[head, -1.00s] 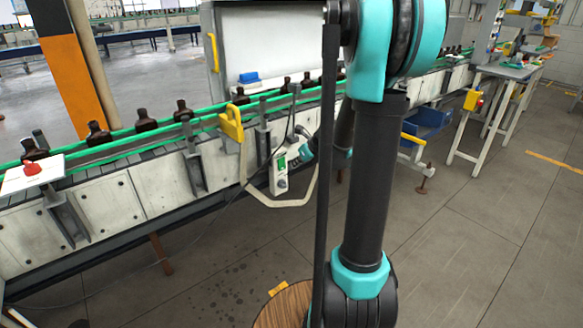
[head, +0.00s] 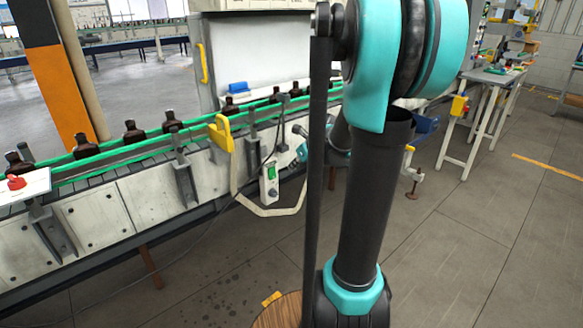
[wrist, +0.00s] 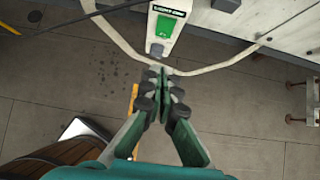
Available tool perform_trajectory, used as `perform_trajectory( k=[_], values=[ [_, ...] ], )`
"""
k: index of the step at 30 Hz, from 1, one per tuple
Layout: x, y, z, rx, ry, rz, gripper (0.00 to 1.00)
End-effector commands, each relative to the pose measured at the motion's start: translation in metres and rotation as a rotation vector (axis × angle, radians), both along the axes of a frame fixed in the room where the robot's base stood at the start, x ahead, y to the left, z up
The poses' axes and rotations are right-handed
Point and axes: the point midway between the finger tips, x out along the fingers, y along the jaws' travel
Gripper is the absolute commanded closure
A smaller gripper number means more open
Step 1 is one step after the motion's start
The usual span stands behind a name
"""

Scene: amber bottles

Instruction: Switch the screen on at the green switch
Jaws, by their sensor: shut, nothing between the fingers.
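The green switch (head: 271,172) sits on the upper part of a small white box (head: 265,188) in front of the conveyor's side in the head view. The wrist view shows the green switch (wrist: 166,25) at the top, under a dark label. A round grey part is on the box's lower end. My gripper (wrist: 161,78) is shut and empty, its fingertips just below the box in the picture. I cannot tell the gap in depth. I cannot make out a lit screen.
The conveyor with green rails (head: 105,147) carries several amber bottles (head: 134,132). A yellow handle part (head: 221,133) and a pale curved tube (head: 262,211) are beside the box. A red button (head: 16,183) is at far left.

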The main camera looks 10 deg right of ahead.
Motion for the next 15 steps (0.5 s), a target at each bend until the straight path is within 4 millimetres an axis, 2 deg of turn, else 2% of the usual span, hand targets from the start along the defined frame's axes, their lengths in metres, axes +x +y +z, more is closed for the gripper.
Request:
perform_trajectory(
  k=[3,15],
  values=[
    [-0.001,-0.003,-0.009,-0.019,0.036,0.001,1.0],
    [0.002,-0.002,-0.015,-0.02,0.038,-0.001,1.0]
  ],
)
